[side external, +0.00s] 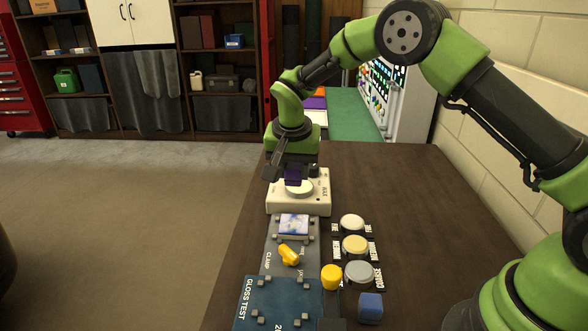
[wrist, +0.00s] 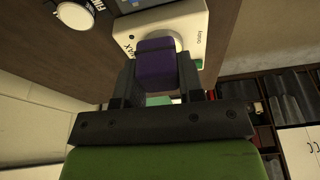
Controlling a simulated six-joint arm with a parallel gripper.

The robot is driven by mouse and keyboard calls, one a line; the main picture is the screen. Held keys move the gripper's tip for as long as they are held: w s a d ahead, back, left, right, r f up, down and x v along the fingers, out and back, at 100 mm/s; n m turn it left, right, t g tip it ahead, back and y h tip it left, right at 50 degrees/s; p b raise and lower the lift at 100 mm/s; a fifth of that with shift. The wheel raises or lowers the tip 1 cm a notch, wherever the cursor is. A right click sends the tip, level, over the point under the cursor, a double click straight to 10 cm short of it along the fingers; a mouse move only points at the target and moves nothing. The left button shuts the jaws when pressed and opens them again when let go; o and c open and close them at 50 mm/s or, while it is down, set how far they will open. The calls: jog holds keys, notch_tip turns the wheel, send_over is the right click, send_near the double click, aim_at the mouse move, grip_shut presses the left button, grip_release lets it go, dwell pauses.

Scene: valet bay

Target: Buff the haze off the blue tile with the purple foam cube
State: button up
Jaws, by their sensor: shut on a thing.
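My gripper (side external: 292,174) is shut on the purple foam cube (side external: 293,180). In the wrist view the cube (wrist: 156,62) sits between the two fingers of my gripper (wrist: 157,80). The cube is over the round white pad (side external: 300,188) of a cream box marked WAX (side external: 316,206); I cannot tell whether it touches the pad. The blue tile (side external: 294,224), with whitish haze patches on its face, lies nearer the camera between small grey corner blocks on a grey clamp plate (side external: 276,268). A yellow clamp lever (side external: 289,256) is beside it.
Right of the plate stand a white round pot (side external: 352,222), a cream-yellow one (side external: 354,246) and a grey one (side external: 360,273). The right of the table (side external: 425,215) is clear.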

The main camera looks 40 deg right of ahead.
aim_at(295, 230)
jog(key=shift+f, duration=3.85)
jog(key=shift+s+a, duration=2.4)
jog(key=shift+w+d+f, duration=0.1)
jog(key=shift+w+d, duration=2.3)
jog(key=shift+d, duration=0.1)
jog(key=shift+s, duration=0.35)
jog(key=shift+s+a, duration=2.15)
jog(key=shift+a, duration=0.05)
jog(key=shift+w+d, duration=2.3)
jog(key=shift+d, duration=0.05)
jog(key=shift+r, duration=4.05)
